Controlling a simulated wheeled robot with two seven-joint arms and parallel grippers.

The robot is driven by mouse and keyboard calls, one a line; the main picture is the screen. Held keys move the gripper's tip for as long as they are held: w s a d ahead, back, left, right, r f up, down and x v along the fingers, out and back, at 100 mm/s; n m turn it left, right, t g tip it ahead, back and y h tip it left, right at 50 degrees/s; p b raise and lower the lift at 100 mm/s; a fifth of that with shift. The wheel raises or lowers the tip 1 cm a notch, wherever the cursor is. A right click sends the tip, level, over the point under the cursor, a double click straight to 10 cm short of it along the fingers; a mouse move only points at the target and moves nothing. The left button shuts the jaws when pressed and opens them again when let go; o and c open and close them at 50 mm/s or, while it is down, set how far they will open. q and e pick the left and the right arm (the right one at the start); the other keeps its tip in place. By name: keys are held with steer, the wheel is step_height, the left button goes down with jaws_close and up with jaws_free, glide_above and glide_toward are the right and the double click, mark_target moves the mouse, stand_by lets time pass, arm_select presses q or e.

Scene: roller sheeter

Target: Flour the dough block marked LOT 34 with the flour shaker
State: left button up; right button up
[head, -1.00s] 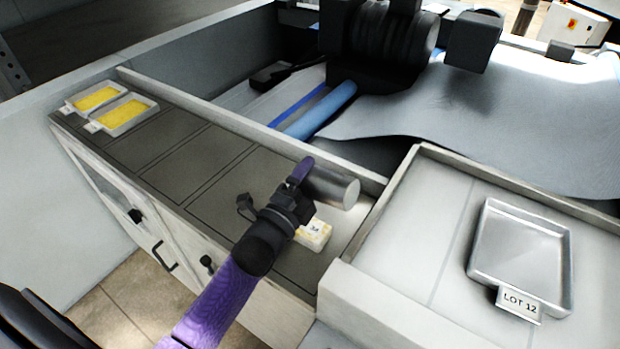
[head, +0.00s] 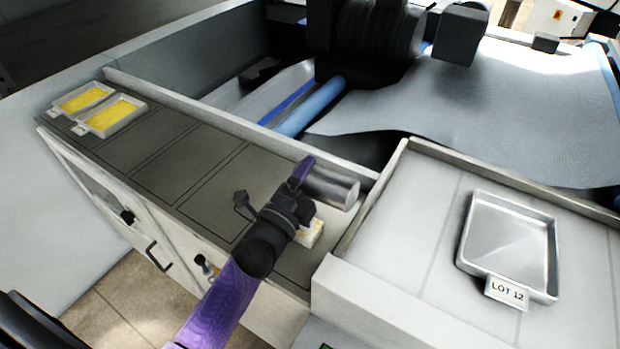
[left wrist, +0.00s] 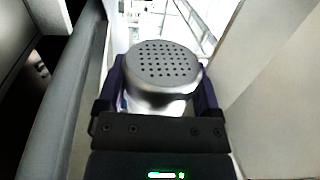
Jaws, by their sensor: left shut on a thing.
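The flour shaker (head: 334,187) is a silver cylinder held tilted on its side, at the right end of the dark counter. My left gripper (head: 303,180) is shut on it. The left wrist view shows the shaker's perforated lid (left wrist: 164,62) between the two fingers (left wrist: 160,95). The pale dough block (head: 312,233) sits on the counter just below the shaker, partly hidden by the gripper; its label is covered now, though "34" showed on it earlier. I cannot tell whether flour lies on it. My right gripper is not in view.
A metal tray (head: 548,272) with a LOT 12 tag (head: 507,292) stands on the raised surface at right. Two trays with yellow contents, one of them nearer (head: 110,116), stand at the counter's far left. A raised white wall (head: 335,290) borders the counter's right end.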

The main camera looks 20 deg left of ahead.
arm_select(q)
steer(key=r+m+p, duration=0.1)
steer(key=m, duration=0.2)
steer(key=r+m+h+p, duration=0.1)
steer(key=r+m, duration=0.1)
steer(key=r+m+h+p, duration=0.1)
steer(key=m, duration=0.2)
steer(key=shift+d+r+m+g+p, duration=0.2)
steer(key=shift+r+m+g+p, duration=0.1)
steer(key=shift+r+g, duration=0.1)
steer(key=shift+d+r+m+p, duration=0.1)
steer(key=shift+r+m+p, duration=0.15)
steer(key=shift+m, duration=0.65)
steer(key=r+m+p, duration=0.1)
steer(key=m, duration=0.2)
steer(key=d+r+m+g+p, duration=0.1)
steer(key=m+p, duration=0.1)
steer(key=m, duration=0.1)
steer(key=d+r+m+h+p, duration=0.1)
steer(key=m, duration=0.1)
steer(key=shift+s+m+g+p, duration=0.2)
steer(key=shift+m+g+p, duration=0.1)
steer(key=shift+m+p, duration=0.1)
steer(key=shift+d+m, duration=0.2)
steer(key=shift+m, duration=0.5)
steer(key=shift+f, duration=0.1)
